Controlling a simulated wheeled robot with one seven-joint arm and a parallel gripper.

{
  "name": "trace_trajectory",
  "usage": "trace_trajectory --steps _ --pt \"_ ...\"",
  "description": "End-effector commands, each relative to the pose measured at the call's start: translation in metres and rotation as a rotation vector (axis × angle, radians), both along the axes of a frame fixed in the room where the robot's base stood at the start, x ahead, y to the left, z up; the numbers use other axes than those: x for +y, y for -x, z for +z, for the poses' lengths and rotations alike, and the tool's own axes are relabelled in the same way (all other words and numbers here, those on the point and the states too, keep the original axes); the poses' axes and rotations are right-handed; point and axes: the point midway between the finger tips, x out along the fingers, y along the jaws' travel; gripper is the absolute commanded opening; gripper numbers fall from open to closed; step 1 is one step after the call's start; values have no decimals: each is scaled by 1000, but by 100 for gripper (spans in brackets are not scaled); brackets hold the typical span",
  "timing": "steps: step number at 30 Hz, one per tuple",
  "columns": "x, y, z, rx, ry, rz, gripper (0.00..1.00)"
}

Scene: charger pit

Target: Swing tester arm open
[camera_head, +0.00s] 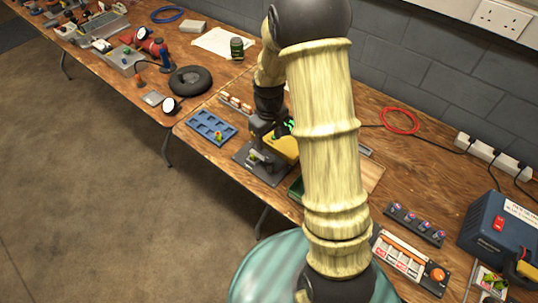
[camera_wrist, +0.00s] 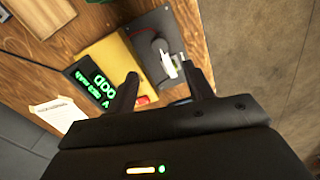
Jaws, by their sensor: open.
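The tester is a yellow box (camera_wrist: 105,72) with a lit green display (camera_wrist: 95,84), beside a dark base plate (camera_wrist: 154,28). It also shows in the head view (camera_head: 287,148), partly behind my arm. A pale, narrow piece (camera_wrist: 167,62), which looks like the tester arm, stands over a round grey part on the plate; whether it is open or closed I cannot tell. My gripper (camera_wrist: 160,74) is open and empty above the tester, its fingers on either side of the pale piece in the wrist view. Contact is not clear. In the head view my gripper (camera_head: 268,128) is over the tester.
A blue tray (camera_head: 211,127) with compartments lies left of the tester. A dark strip (camera_head: 414,224) and an orange-and-white panel (camera_head: 408,258) lie at right, near a blue box (camera_head: 498,227). A red cable (camera_head: 401,121) lies behind. The table's front edge is close to the tester.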

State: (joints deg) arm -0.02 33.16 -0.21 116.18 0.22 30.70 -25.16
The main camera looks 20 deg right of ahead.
Motion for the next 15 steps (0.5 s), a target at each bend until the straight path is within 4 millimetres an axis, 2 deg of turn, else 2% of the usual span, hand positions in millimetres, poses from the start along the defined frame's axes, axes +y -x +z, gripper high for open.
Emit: trace_trajectory --steps 9,15 --pt "0 1 -57 3 0 0 52" --pt "0 0 -84 2 1 0 52"
